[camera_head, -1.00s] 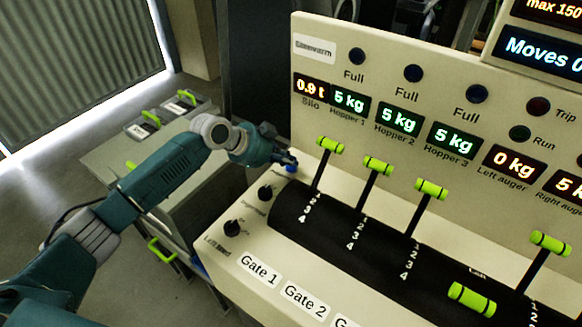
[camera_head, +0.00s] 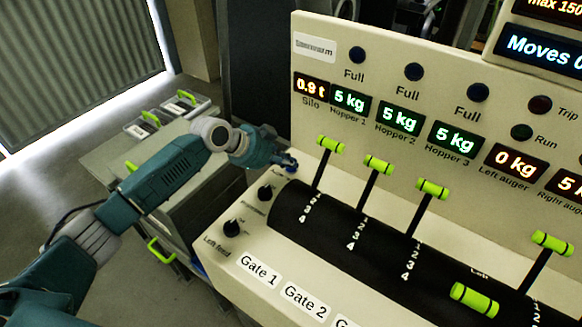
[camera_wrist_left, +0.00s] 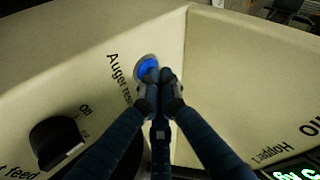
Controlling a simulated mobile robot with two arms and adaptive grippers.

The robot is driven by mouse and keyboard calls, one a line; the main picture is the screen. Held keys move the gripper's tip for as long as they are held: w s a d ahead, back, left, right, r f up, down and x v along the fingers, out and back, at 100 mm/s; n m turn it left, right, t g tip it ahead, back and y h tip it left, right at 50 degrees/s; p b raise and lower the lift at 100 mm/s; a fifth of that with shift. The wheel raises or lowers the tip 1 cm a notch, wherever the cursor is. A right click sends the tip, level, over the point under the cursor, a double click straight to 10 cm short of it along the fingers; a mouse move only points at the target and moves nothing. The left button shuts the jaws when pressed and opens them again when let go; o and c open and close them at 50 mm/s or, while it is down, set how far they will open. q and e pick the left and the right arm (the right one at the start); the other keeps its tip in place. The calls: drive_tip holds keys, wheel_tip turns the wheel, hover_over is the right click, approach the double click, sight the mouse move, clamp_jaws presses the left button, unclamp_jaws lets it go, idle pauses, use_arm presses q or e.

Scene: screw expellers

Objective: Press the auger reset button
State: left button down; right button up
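The blue auger reset button (camera_wrist_left: 145,66) sits in a grey ring on the cream panel, beside printing that reads "Auger res..." with its end covered. In the left wrist view my left gripper (camera_wrist_left: 159,76) has its fingertips together, right at the button and covering its right part. I cannot tell whether they touch it or how far it is pressed. In the head view the left gripper (camera_head: 287,160) is over the back left corner of the console, with a bit of the blue button (camera_head: 292,168) showing beneath. My right gripper is out of view.
Two black knobs (camera_head: 265,192) (camera_head: 232,228) stand on the console in front of the button. The upright display panel (camera_head: 320,115) rises close behind it. Levers with green handles, such as the nearest one (camera_head: 330,145), stand to the right.

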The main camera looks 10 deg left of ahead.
sight(289, 170)
use_arm(q)
drive_tip(key=shift+r+p, duration=0.6)
drive_tip(key=shift+r, duration=0.15)
drive_tip(key=shift+r+p, duration=1.85)
drive_tip(key=shift+r, duration=0.75)
drive_tip(key=shift+f, duration=0.1)
